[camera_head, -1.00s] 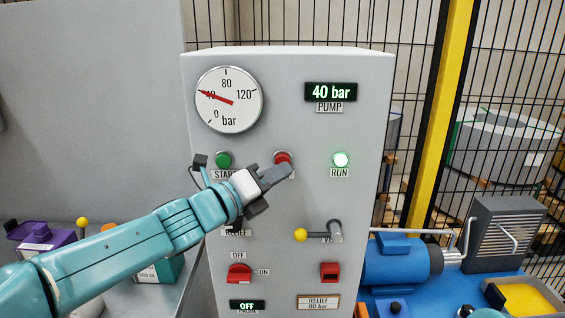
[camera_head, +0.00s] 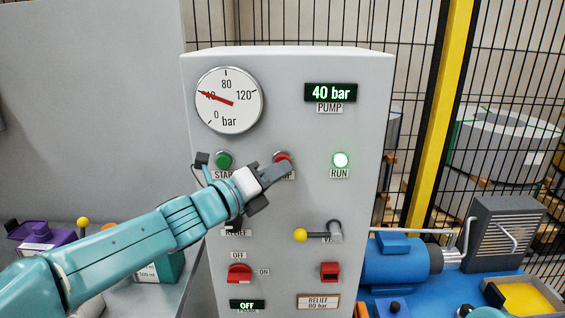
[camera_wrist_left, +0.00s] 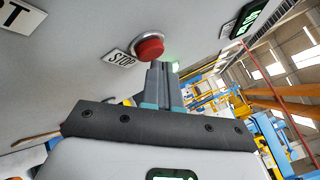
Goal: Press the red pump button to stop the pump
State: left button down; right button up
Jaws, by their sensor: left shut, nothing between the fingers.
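The red pump button (camera_head: 282,156) sits on the grey control panel (camera_head: 300,200), with its STOP label partly covered by my gripper in the head view. In the left wrist view the red button (camera_wrist_left: 149,47) stands out from the panel beside the STOP label. My left gripper (camera_head: 284,169) is shut and empty. Its fingertips (camera_wrist_left: 160,66) are right at the button's lower edge; I cannot tell whether they touch it. The RUN lamp (camera_head: 341,160) glows green, and the pump display (camera_head: 331,92) reads 40 bar.
The green START button (camera_head: 223,160) is left of the red one. A yellow-knobbed valve lever (camera_head: 318,234) and a red switch (camera_head: 239,274) are lower on the panel. The round gauge (camera_head: 229,99) points near 40. A blue motor (camera_head: 400,260) stands at the right.

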pick_arm(q)
jog(key=shift+w, duration=0.35)
dwell(0.6)
jog(key=shift+s, duration=0.1)
jog(key=shift+s+b, duration=0.6)
jog(key=shift+s, duration=0.2)
jog(key=s+b, duration=0.3)
jog(key=s, duration=0.2)
jog(key=shift+f, duration=0.1)
dwell(0.5)
